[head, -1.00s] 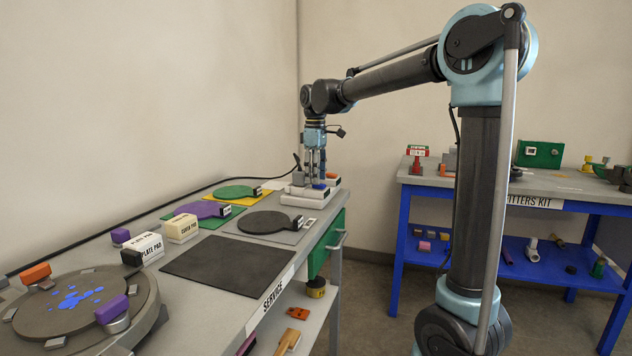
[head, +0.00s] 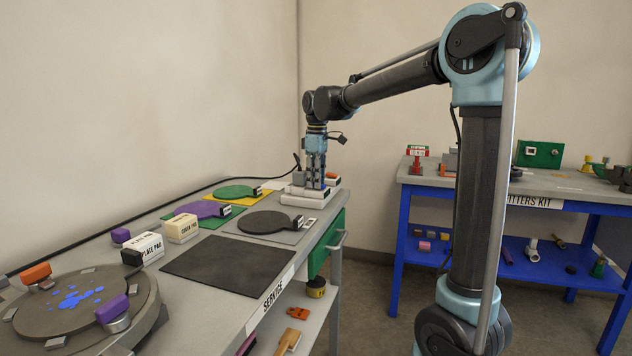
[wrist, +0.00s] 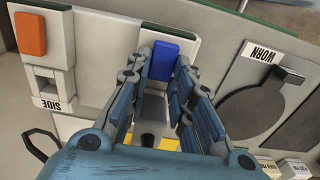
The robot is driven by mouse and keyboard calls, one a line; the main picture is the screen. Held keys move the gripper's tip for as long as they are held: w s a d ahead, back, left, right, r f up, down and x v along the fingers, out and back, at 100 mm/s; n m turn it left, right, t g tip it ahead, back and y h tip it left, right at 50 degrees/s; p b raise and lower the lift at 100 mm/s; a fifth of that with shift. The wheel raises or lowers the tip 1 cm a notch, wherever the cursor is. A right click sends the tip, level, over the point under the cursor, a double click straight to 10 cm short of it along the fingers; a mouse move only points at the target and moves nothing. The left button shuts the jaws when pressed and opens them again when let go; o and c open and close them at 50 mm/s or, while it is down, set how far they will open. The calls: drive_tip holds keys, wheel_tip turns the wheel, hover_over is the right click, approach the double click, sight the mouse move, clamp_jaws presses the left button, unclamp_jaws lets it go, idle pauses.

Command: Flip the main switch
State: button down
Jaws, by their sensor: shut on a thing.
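A pale switch box (head: 305,197) stands at the far end of the service bench. In the wrist view its pale housing (wrist: 112,40) carries a blue block (wrist: 163,62) and an orange block (wrist: 31,34). The orange block also shows in the head view (head: 332,176). My gripper (wrist: 165,50) points down at the box, its two fingers closed on the sides of the blue block. In the head view my gripper (head: 315,184) hides most of the blue block. I read no label for a main switch; a "SIDE" label (wrist: 46,103) sits below the orange block.
A dark disc (head: 265,222) with a handle lies beside the box, near a "WORN" label (wrist: 262,50). Green (head: 236,191) and purple (head: 203,209) discs lie behind it. A black mat (head: 228,270) covers the bench nearer me. A cable runs along the wall.

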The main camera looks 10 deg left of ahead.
drive_tip(key=shift+w+d+y, duration=0.1)
drive_tip(key=shift+d+y, duration=0.15)
drive_tip(key=shift+y, duration=0.45)
drive_tip(key=c, duration=1.4)
unclamp_jaws()
drive_tip(key=shift+r, duration=0.1)
wheel_tip(320, 180, up, 12)
drive_tip(key=d, duration=0.1)
drive_tip(key=shift+d, duration=0.35)
